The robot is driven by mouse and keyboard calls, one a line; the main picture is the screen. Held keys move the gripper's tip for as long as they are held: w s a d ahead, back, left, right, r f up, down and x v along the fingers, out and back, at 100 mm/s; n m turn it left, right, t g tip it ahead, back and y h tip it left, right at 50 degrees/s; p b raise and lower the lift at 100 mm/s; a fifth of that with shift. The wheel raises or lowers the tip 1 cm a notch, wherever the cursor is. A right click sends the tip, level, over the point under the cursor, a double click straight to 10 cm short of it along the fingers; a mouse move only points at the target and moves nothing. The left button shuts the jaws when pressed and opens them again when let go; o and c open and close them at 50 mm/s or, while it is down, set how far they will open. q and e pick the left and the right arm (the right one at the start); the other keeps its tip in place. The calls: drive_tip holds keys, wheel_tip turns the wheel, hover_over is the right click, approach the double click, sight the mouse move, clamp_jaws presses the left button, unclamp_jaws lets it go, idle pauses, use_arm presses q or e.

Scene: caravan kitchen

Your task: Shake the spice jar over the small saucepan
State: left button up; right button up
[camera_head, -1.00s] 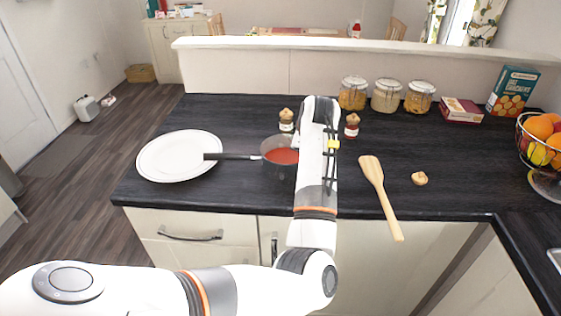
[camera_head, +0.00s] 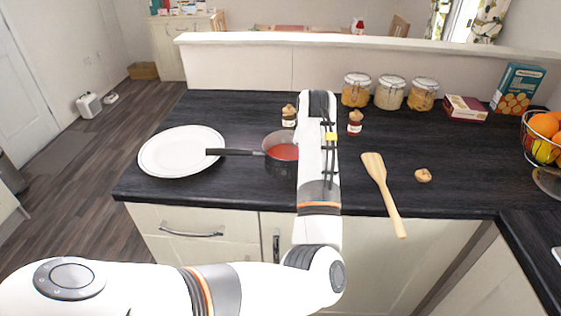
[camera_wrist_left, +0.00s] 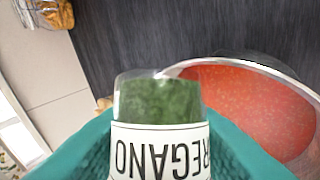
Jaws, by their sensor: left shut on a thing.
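My left gripper (camera_wrist_left: 160,118) has teal fingers shut on the spice jar (camera_wrist_left: 160,100), a clear jar of green herbs labelled OREGANO, the lettering upside down in that view. The jar appears beside the sauce there; its exact height and tilt I cannot tell. In the head view my left arm hides the gripper, the jar and the pan's right edge. My right gripper is out of view.
A white plate (camera_head: 181,151) lies left of the pan. Two small stoppered jars (camera_head: 289,117) (camera_head: 355,123) stand behind it. A wooden spatula (camera_head: 384,190) and a small light-brown, stopper-like piece (camera_head: 423,175) lie right. Glass canisters (camera_head: 389,94), boxes and a fruit bowl (camera_head: 540,143) are farther off.

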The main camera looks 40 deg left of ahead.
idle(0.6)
use_arm(q)
drive_tip(key=shift+r+h+b, duration=0.1)
drive_tip(key=shift+h+b, duration=0.2)
drive_tip(key=shift+b, duration=0.1)
drive_tip(key=shift+r+n+t, duration=0.15)
drive_tip(key=shift+n+t, duration=0.15)
drive_tip(key=shift+t, duration=0.1)
drive_tip(key=shift+h+b, duration=0.3)
drive_tip(key=shift+b, duration=0.15)
drive_tip(key=shift+d+r+t, duration=0.1)
drive_tip(key=shift+r+t, duration=0.1)
drive_tip(key=shift+t, duration=0.1)
drive_tip(key=shift+w+d, duration=0.1)
idle(0.4)
